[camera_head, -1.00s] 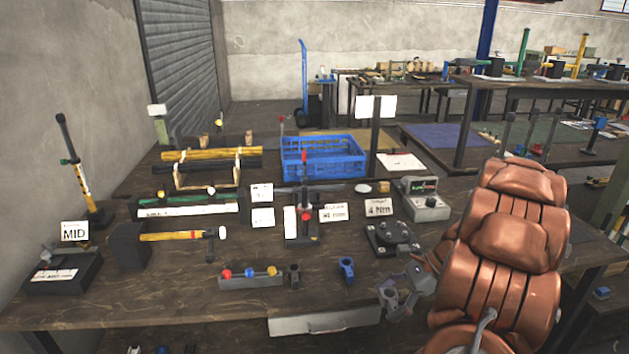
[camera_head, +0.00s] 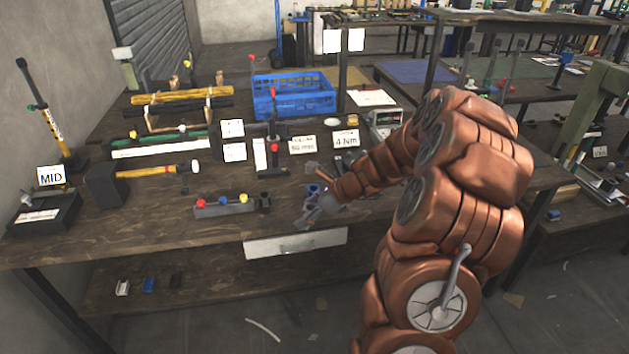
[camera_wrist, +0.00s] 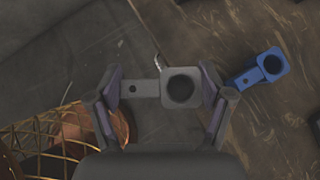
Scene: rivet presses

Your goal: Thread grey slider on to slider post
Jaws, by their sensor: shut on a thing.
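My gripper (camera_wrist: 163,98) is shut on the grey slider (camera_wrist: 168,101), a block with a round hole and a flat tab with a small hole. In the head view my gripper (camera_head: 311,213) is at the table's front edge, with the grey slider (camera_head: 302,224) at its end. A tall dark post with a yellow section (camera_head: 52,122) stands far left behind the MID sign (camera_head: 51,176). I cannot tell for sure which post is the slider post.
A dark slider (camera_head: 264,203) and a grey block with coloured knobs (camera_head: 224,209) are left of my gripper. A red-topped upright (camera_head: 273,128) stands behind. A yellow-handled mallet (camera_head: 150,172) and a blue crate (camera_head: 290,94) are farther back.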

